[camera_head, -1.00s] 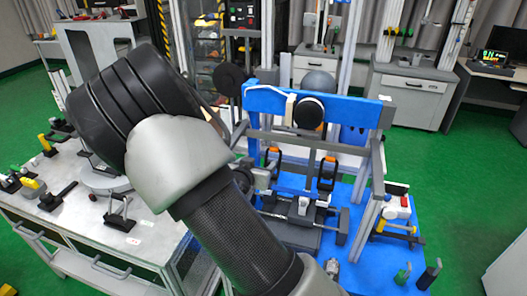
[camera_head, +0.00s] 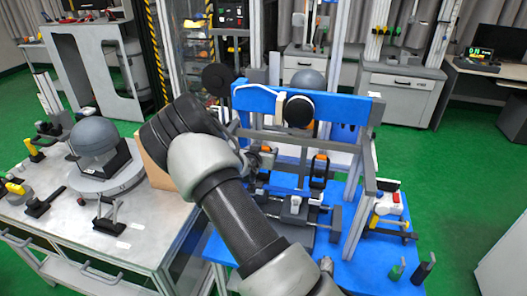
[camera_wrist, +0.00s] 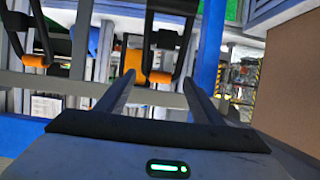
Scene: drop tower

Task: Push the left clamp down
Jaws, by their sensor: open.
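The left clamp (camera_wrist: 160,77), a black loop handle with an orange grip, shows in the wrist view between and beyond the two fingers of my gripper (camera_wrist: 157,88). My gripper is open and the fingers seem apart from the handle, though the exact gap is unclear. In the head view my arm mostly hides the left clamp. The right clamp (camera_head: 320,168) stands upright in the head view, with an orange grip at its top. It also shows at the left of the wrist view (camera_wrist: 35,60).
The clamps sit in a blue drop tower frame (camera_head: 310,104) with grey posts and a blue base (camera_head: 345,262). A brown panel (camera_head: 155,165) is close to the left of my arm. A table (camera_head: 75,225) with a dark dome (camera_head: 92,137) stands at the left.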

